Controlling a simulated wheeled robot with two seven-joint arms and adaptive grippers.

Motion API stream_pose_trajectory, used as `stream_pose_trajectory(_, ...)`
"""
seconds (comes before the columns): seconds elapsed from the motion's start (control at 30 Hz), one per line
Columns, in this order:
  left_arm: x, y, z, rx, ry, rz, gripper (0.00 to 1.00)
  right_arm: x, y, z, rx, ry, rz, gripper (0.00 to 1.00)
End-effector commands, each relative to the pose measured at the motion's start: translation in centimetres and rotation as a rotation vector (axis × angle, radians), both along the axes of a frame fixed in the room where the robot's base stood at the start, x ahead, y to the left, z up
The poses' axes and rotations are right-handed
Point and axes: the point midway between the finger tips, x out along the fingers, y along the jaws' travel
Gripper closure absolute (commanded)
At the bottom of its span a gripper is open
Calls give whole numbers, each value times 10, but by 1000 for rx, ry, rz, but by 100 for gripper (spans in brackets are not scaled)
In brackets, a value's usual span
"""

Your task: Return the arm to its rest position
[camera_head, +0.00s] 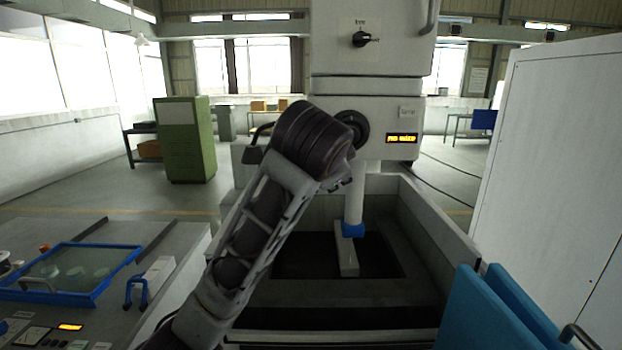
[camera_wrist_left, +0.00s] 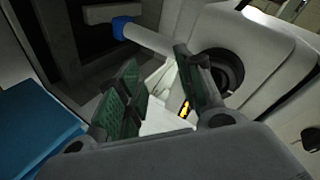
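My left arm (camera_head: 262,215) rises from the bottom of the head view, bent, with its dark upper joint in front of the wire erosion machine (camera_head: 367,90). The gripper on it is hidden or too unclear to make out in the head view. In the left wrist view my left gripper (camera_wrist_left: 155,75) has its two green-padded fingers apart. No held object shows between them. The machine's dark round knob (camera_wrist_left: 228,68) and lit display (camera_wrist_left: 185,107) lie beyond the fingers. My right gripper is in neither view.
A white column with a blue collar (camera_head: 353,230) stands down into the machine's open tank (camera_head: 428,215). A bench with a blue-framed tray (camera_head: 130,262) is at the left. Blue panels (camera_head: 487,315) and a white cabinet (camera_head: 555,170) stand at the right. A green cabinet (camera_head: 184,138) stands behind.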

Motion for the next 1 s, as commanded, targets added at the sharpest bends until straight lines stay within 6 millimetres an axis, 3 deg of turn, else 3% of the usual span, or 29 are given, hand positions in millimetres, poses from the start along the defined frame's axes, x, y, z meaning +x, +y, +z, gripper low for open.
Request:
stream_pose_trajectory(0.5, 10, 40, -110, -162, 179, 77, 63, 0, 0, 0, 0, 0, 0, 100)
stream_pose_trajectory(1.0, -3, 83, -214, -293, 338, 187, 63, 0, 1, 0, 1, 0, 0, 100)
